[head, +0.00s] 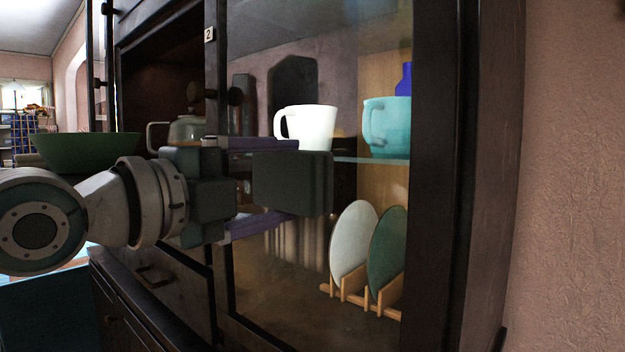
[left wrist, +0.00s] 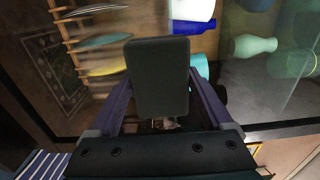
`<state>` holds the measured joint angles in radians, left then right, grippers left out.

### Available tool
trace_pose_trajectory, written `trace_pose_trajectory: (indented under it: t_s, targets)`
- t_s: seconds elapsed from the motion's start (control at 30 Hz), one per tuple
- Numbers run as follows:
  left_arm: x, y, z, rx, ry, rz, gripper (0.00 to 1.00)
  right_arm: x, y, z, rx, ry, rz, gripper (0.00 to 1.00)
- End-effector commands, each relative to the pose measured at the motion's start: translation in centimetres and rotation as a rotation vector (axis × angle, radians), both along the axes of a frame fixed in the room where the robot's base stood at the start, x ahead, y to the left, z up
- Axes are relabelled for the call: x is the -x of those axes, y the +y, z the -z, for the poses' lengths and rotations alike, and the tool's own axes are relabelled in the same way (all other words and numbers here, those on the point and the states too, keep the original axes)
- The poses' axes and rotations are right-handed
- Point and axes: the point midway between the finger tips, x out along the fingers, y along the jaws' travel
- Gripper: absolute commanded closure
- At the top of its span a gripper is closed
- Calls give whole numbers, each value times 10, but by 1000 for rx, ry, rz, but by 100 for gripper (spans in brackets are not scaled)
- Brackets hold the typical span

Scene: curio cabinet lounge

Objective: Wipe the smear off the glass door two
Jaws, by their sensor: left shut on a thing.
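Glass door two (head: 275,285) is the dark-framed pane with a small "2" tag (head: 209,34) at its upper left and a dark knob (head: 235,96). My left gripper (head: 288,184) comes in from the left, in front of this door, and is shut on a dark block-shaped wiper (head: 310,185). The wiper also shows between the two purple fingers in the left wrist view (left wrist: 158,75). I cannot tell whether the wiper touches the glass. Faint brownish streaks show low on the pane, but I cannot clearly tell a smear from reflections. My right gripper is not in view.
Behind the glass, a white mug (head: 312,127) and a turquoise mug (head: 388,127) stand on a shelf, above plates (head: 352,245) in a wooden rack (head: 352,300). A green bowl (head: 88,150) and a jug (head: 188,130) are at left. The wall (head: 570,180) bounds the right.

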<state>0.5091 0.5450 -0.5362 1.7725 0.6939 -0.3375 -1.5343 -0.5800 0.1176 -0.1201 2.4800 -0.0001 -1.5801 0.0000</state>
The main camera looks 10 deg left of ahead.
Motion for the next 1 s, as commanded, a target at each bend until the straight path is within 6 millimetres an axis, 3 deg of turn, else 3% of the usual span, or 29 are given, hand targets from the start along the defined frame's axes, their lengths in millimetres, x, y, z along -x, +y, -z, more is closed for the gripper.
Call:
trace_pose_trajectory:
  t_s: [0.2,0.47,0.8,1.0]
  targets:
    - [0,0,28,-1,4,1,100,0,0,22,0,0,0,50]
    - [0,0,36,-1,5,1,100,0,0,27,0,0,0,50]
    - [1,0,67,-2,6,1,100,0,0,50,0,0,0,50]
    - [1,0,72,0,4,1,100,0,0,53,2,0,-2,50]
